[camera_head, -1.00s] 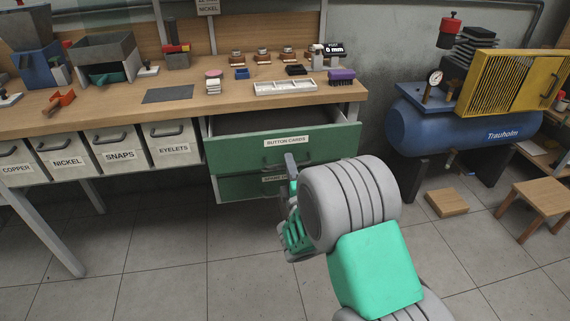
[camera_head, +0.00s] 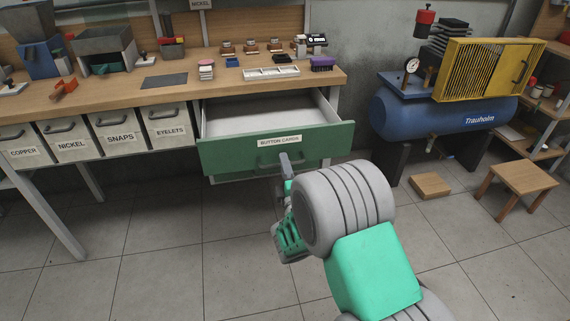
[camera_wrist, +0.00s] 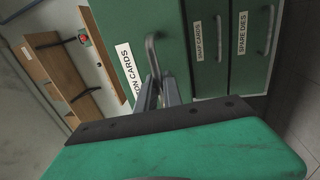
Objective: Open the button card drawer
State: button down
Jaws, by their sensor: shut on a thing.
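The button card drawer (camera_head: 223,154) is the green-fronted top drawer under the workbench, labelled "BUTTON CARDS". It is pulled well out, and its pale interior shows in the head view. My gripper (camera_head: 286,163) is at the drawer's front, at its handle. In the wrist view, the fingers of my gripper (camera_wrist: 158,92) are shut on the grey handle (camera_wrist: 151,50) of the green drawer front (camera_wrist: 115,25). In the head view my arm and gripper cover part of the drawer's lower front.
Below it are green drawers labelled "SNAP CARDS" (camera_wrist: 207,40) and "SPARE DIES" (camera_wrist: 247,40). White bins (camera_head: 120,130) hang left of the drawer. A blue compressor (camera_head: 450,118) and a wooden stool (camera_head: 523,178) stand to the right. The tiled floor before the bench is mostly clear.

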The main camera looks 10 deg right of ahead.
jog(key=shift+d, duration=0.1)
jog(key=c, duration=1.7)
grip_release()
jog(key=shift+o, duration=1.1)
jog(key=shift+f, duration=0.1)
jog(key=s+f+b, duration=0.1)
jog(key=s+b, duration=0.3)
jog(key=s, duration=0.3)
jog(key=shift+s+f, duration=0.15)
jog(key=shift+s, duration=0.15)
